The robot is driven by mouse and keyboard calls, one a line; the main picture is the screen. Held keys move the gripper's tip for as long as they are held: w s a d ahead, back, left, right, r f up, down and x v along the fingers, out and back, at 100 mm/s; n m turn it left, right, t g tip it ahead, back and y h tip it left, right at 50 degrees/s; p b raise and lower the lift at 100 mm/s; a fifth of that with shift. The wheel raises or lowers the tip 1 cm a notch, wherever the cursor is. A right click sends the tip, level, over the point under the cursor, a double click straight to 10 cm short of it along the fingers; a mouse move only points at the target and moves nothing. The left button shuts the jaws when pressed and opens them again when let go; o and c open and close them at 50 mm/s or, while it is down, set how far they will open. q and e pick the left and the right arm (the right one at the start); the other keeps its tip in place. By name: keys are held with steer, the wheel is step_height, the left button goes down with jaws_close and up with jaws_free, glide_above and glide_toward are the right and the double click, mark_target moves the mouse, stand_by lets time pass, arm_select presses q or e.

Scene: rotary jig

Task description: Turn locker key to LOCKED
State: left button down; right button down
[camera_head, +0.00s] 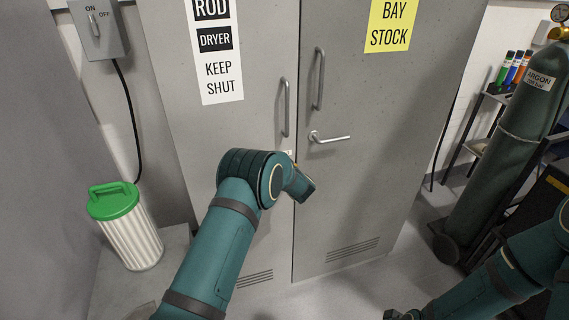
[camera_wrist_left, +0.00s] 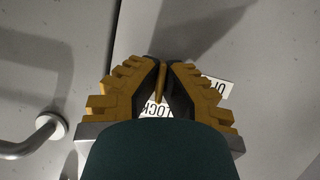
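The grey locker (camera_head: 365,190) has two tall doors. In the left wrist view, my left gripper (camera_wrist_left: 164,72) has its fingertips closed around a thin brass-coloured key (camera_wrist_left: 160,84) at the locker face. A white label (camera_wrist_left: 214,88) lies behind the fingers, with "OP" letters at right and "LOCK" letters lower down, partly covered. The key seems to point along the fingers; its exact turn relative to the label is hard to tell. My right gripper (camera_head: 405,315) is barely in view at the bottom edge.
A lever handle (camera_head: 330,138) sits on the right door beside my left wrist, also in the left wrist view (camera_wrist_left: 38,136). Two upright pull handles are above.

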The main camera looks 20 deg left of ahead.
arm_select(q)
steer(key=shift+r+m+y+p, duration=0.2)
steer(key=shift+m+y+p, duration=0.15)
steer(key=shift+p, duration=0.2)
steer(key=c, duration=1.1)
jaws_free()
steer(key=shift+f, duration=0.15)
steer(key=shift+c, duration=0.2)
steer(key=v, duration=1.2)
steer(key=shift+r, duration=0.2)
steer(key=shift+w, duration=0.2)
